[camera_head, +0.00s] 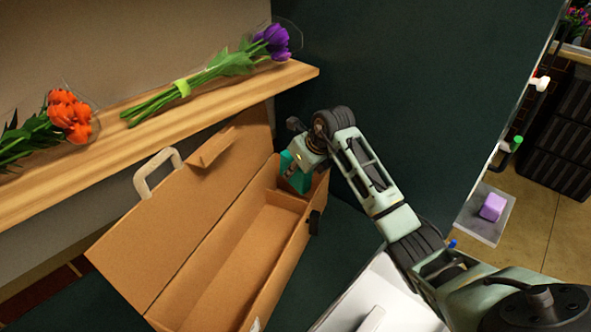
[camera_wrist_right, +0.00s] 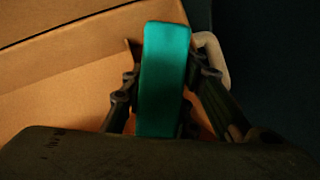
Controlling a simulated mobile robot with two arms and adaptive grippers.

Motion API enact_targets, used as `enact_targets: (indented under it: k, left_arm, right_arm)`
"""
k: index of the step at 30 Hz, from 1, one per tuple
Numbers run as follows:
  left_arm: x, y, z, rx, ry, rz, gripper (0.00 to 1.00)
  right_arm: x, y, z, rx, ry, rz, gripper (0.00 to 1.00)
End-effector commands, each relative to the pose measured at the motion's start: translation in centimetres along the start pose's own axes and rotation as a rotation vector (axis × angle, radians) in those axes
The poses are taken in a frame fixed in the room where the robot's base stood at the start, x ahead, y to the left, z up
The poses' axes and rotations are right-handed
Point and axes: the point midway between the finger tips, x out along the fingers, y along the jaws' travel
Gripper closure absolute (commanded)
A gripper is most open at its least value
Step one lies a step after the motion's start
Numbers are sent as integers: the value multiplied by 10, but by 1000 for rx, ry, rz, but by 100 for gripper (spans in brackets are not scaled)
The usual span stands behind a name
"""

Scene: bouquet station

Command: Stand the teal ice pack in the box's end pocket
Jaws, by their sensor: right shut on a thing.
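The teal ice pack (camera_head: 299,181) is at the far right end of the open cardboard box (camera_head: 240,275). My right gripper (camera_head: 294,166) is shut on it from above. In the right wrist view the teal ice pack (camera_wrist_right: 164,75) stands between the two fingers of the right gripper (camera_wrist_right: 164,100). The pack looks upright over or in the box's end pocket (camera_head: 285,199); its lower edge is hidden, so I cannot tell whether it touches the pocket floor. My left gripper is not in view.
The box lid with its white handle (camera_head: 157,170) stands open towards the wooden shelf (camera_head: 215,103). Orange flowers (camera_head: 70,115) and purple flowers (camera_head: 273,42) lie on the shelf. A purple block (camera_head: 492,206) lies on a grey tray at right. The box's long compartment looks empty.

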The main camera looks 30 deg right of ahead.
Motion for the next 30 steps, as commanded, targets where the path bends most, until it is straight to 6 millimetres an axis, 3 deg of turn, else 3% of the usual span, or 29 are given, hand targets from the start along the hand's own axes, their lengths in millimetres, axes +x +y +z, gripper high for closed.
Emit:
enact_targets:
  k: [4,5,10,22,25,30]
  left_arm:
    - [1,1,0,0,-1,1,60]
    - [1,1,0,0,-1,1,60]
    - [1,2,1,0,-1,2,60]
    - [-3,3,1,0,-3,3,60]
    - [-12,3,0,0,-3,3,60]
    - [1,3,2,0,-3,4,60]
  right_arm:
    - [1,-2,0,2,-2,-3,100]
    - [1,-2,-1,2,0,-3,70]
    - [1,-2,-1,2,0,-3,55]
    - [-4,-1,3,2,-3,-2,54]
    - [-14,0,9,3,-5,1,54]
    - [-44,-3,5,-3,-5,-8,54]
